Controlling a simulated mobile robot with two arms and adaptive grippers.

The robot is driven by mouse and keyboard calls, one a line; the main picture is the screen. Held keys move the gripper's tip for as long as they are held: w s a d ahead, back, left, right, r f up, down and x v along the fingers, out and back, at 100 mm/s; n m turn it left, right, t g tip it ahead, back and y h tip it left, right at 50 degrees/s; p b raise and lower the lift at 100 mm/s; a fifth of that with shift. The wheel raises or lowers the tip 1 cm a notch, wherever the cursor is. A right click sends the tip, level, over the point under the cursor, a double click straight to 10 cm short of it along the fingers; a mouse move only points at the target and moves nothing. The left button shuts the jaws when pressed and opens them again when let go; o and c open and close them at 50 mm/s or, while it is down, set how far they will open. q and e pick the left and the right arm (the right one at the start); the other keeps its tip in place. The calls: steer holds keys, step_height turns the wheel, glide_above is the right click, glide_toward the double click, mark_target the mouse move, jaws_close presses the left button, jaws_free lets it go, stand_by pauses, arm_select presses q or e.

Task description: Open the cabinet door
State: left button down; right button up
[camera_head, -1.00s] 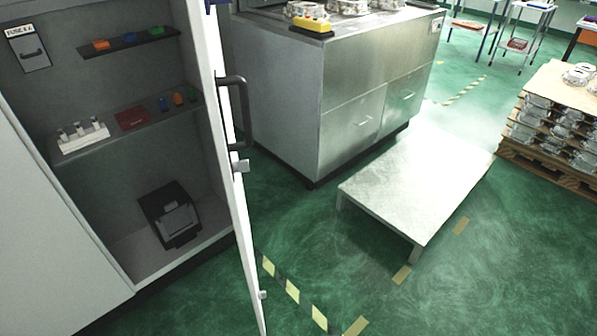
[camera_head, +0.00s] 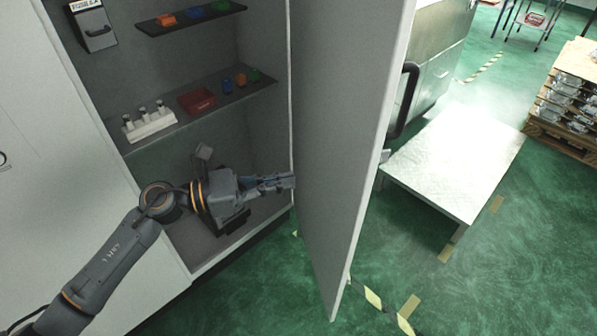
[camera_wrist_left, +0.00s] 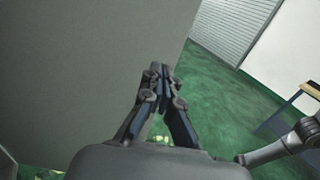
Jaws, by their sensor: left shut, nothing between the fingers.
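The grey cabinet door (camera_head: 345,130) stands swung out from the cabinet (camera_head: 265,140), whose shelves show on the left. Its dark bar handle (camera_head: 404,100) is on the far face, at the right edge. My left gripper (camera_head: 292,181) is shut and empty, in front of the cabinet opening, its fingertips at the inner face of the door near the hinge side. Whether they touch it I cannot tell. In the left wrist view, the shut fingers (camera_wrist_left: 161,72) point along the door's broad grey face (camera_wrist_left: 75,60). My right gripper is not in view.
Shelves hold a white rack (camera_head: 149,124), a red tray (camera_head: 196,99) and small coloured parts. A low metal platform (camera_head: 455,155) and a metal counter (camera_head: 440,60) stand right of the door. A pallet of castings (camera_head: 570,110) is farther right. Green floor lies open in front.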

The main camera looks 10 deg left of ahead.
mark_target(354, 167)
arm_select(q)
steer(key=p+x, duration=0.4)
steer(key=x, duration=0.7)
steer(key=shift+w+r+p, duration=0.15)
steer(key=shift+p, duration=0.25)
steer(key=shift+w+d, duration=0.2)
steer(key=shift+d, duration=0.25)
steer(key=shift+d, duration=0.1)
